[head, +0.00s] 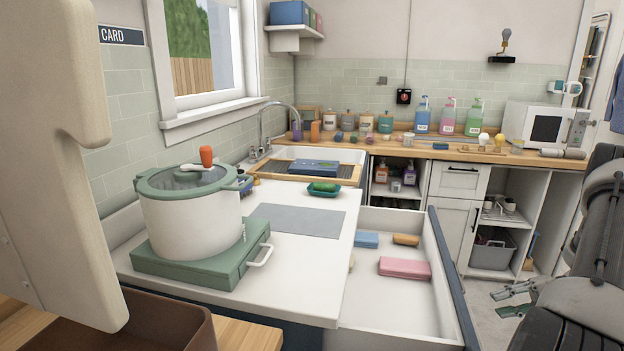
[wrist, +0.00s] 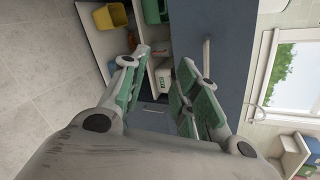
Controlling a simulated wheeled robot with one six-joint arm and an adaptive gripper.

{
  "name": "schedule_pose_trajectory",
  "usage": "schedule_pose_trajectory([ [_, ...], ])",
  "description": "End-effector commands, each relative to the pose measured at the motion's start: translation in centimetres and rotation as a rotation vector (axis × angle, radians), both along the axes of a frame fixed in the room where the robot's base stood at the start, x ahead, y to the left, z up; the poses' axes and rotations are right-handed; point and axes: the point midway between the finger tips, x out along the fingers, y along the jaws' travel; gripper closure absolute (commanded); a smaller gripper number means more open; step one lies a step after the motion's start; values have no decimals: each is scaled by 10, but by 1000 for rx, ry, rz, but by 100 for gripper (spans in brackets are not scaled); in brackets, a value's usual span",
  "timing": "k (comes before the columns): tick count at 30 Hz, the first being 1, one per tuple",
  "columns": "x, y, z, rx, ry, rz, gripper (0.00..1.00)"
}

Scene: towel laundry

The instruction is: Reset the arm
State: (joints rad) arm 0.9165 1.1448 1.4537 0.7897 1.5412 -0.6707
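My gripper (head: 512,300) is at the lower right of the head view, low over the floor beside the cabinets. My dark arm hangs down at the right edge. In the wrist view my gripper (wrist: 163,72) has its two green-padded fingers apart, with nothing held between them. Beyond the fingers is an open cabinet, with a white container (wrist: 164,79) showing in the gap. The container appears to be inside the cabinet, apart from the fingers.
An open drawer (head: 438,270) holding sponges and a pink packet (head: 405,267) juts out left of my gripper. A white pot (head: 192,215) stands on a green stove (head: 172,271). The wrist view shows a blue-grey cabinet door (wrist: 222,30), a yellow bin (wrist: 110,16) and bare floor (wrist: 50,60).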

Motion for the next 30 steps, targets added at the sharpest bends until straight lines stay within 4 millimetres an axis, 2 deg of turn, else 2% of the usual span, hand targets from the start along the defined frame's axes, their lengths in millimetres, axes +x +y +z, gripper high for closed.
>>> schedule_pose_trajectory([
  [1, -15, 3, 10, -42, 85, 6, 69],
  [3, -27, 9, 22, -98, 170, 25, 69],
  [8, -46, 23, 60, -246, 301, 72, 69],
  [14, -69, 50, 129, -502, 379, 144, 69],
  [21, -98, 92, 212, -828, 310, 220, 69],
  [27, -126, 129, 265, -1052, 142, 281, 69],
  [30, -141, 148, 285, -1144, 28, 318, 69],
])
